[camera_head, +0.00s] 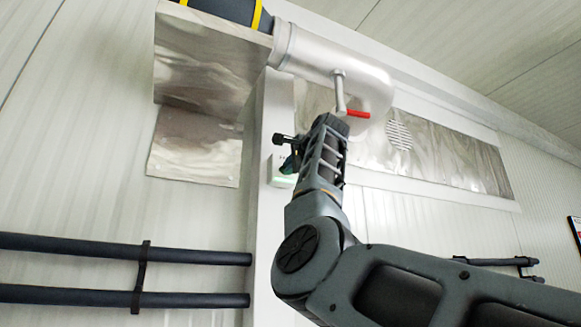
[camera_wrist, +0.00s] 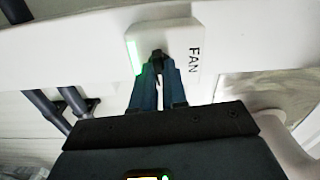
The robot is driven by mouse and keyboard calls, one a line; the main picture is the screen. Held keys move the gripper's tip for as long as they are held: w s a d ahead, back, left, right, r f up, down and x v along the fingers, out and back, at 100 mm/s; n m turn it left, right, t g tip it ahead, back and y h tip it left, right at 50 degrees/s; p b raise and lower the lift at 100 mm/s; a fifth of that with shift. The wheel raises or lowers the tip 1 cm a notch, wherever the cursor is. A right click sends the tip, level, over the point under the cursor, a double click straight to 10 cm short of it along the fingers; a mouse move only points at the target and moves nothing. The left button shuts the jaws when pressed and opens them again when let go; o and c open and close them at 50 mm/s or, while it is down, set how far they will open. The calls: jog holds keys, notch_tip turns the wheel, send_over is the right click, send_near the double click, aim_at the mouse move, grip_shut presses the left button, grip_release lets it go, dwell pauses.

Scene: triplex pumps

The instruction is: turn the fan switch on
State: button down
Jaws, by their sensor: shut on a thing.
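The fan switch box (camera_wrist: 180,42) is a pale box with the word FAN on it and a lit green strip along its left side in the wrist view. My gripper (camera_wrist: 158,62) is at the front of this box, with its two dark blue fingers shut on a small dark switch knob (camera_wrist: 157,54). The fingertips hide most of the knob, so its turned position cannot be told. In the head view, the box (camera_head: 279,172) sits on a white post, partly hidden behind my gripper (camera_head: 290,163), and shows a green glow.
A silver pipe elbow (camera_head: 340,75) with a red-handled valve (camera_head: 357,113) hangs just above my wrist. Dark horizontal pipes (camera_head: 70,245) run along the wall at lower left. Metal sheets (camera_head: 195,145) cover the wall left of the post.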

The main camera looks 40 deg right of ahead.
jog(key=shift+m, duration=0.6)
jog(key=c, duration=1.2)
grip_release()
jog(key=shift+o, duration=0.2)
jog(key=shift+s, duration=0.15)
jog(key=b+v, duration=0.3)
jog(key=v, duration=0.4)
jog(key=shift+s, duration=0.3)
jog(key=shift+a, duration=0.1)
